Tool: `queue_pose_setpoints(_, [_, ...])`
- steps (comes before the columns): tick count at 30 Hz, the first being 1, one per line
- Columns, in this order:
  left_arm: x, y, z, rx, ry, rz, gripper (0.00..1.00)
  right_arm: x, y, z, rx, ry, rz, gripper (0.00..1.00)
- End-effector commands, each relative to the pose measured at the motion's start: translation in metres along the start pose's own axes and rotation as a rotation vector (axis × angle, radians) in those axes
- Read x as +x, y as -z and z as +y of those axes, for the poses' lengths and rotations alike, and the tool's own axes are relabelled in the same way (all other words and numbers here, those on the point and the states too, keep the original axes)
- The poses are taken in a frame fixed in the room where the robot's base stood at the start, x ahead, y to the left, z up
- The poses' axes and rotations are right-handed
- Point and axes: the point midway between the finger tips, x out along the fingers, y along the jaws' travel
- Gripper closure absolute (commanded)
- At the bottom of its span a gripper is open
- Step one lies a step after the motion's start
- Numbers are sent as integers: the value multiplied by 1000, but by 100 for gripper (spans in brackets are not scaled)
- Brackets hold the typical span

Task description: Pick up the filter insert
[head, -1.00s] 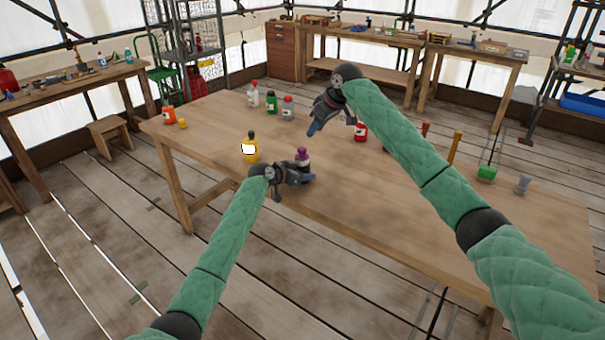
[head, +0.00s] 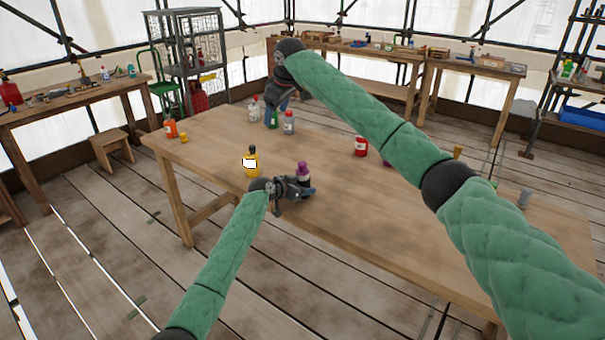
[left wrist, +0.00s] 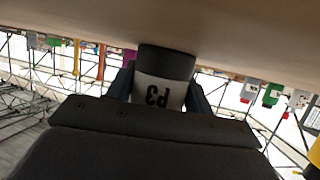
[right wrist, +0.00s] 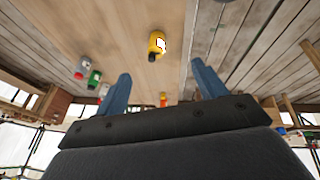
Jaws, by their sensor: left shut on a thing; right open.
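The filter insert (head: 303,168) has a purple top in the head view. In the left wrist view its pale band marked P3 (left wrist: 158,93) appears upside down, with a dark end towards the table. My left gripper (head: 303,186) is shut around it, one finger on each side, near the table's front edge. I cannot tell whether it touches the tabletop. My right gripper (head: 276,112) is over the far left part of the table, in front of the green bottle in the head view. Its blue fingers (right wrist: 163,85) are open with nothing between them.
A yellow bottle (head: 251,162) stands left of the insert. Grey (head: 289,123), white (head: 254,110) and green (head: 272,120) bottles stand beyond it. An orange bottle (head: 171,129) is far left and a red can (head: 361,147) right. The middle of the table (head: 330,190) is clear.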

Motion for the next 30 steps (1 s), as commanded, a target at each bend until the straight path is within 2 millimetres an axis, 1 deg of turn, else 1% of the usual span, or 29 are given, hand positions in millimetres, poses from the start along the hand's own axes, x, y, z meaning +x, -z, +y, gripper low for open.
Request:
queue_pose_setpoints(1, [0, 0, 0, 0, 0, 0, 73, 10, 7, -1, -35, -7, -61, 30])
queue_pose_setpoints(3, [0, 0, 0, 0, 0, 0, 73, 28, 3, 1, -101, -4, -158, 30])
queue_pose_setpoints(4, [0, 0, 0, 0, 0, 0, 73, 38, -3, 4, -133, 2, -203, 30])
queue_pose_setpoints(5, [0, 0, 0, 0, 0, 0, 73, 48, -10, 6, -167, 14, -248, 30])
queue_pose_setpoints(6, [0, 0, 0, 0, 0, 0, 73, 61, -22, 8, -211, 34, -301, 30])
queue_pose_setpoints(7, [0, 0, 0, 0, 0, 0, 73, 70, -33, 11, -242, 53, -336, 30])
queue_pose_setpoints(9, [0, 0, 0, 0, 0, 0, 73, 80, -54, 20, -308, 93, -398, 30])
queue_pose_setpoints(12, [0, 0, 0, 0, 0, 0, 73, 83, -71, 27, -402, 150, -440, 30])
queue_pose_setpoints(18, [0, 0, 0, 0, -1, 0, 73, 80, -78, 24, -566, 219, -461, 30])
queue_pose_setpoints(22, [0, 0, 0, 0, 0, 0, 73, 80, -79, 24, -612, 233, -460, 30])
queue_pose_setpoints(25, [0, 0, 0, 0, 0, 0, 73, 84, -81, 23, -623, 235, -458, 30])
queue_pose_setpoints(30, [0, 0, 0, 0, 0, 0, 73, 102, -91, 22, -623, 235, -459, 30])
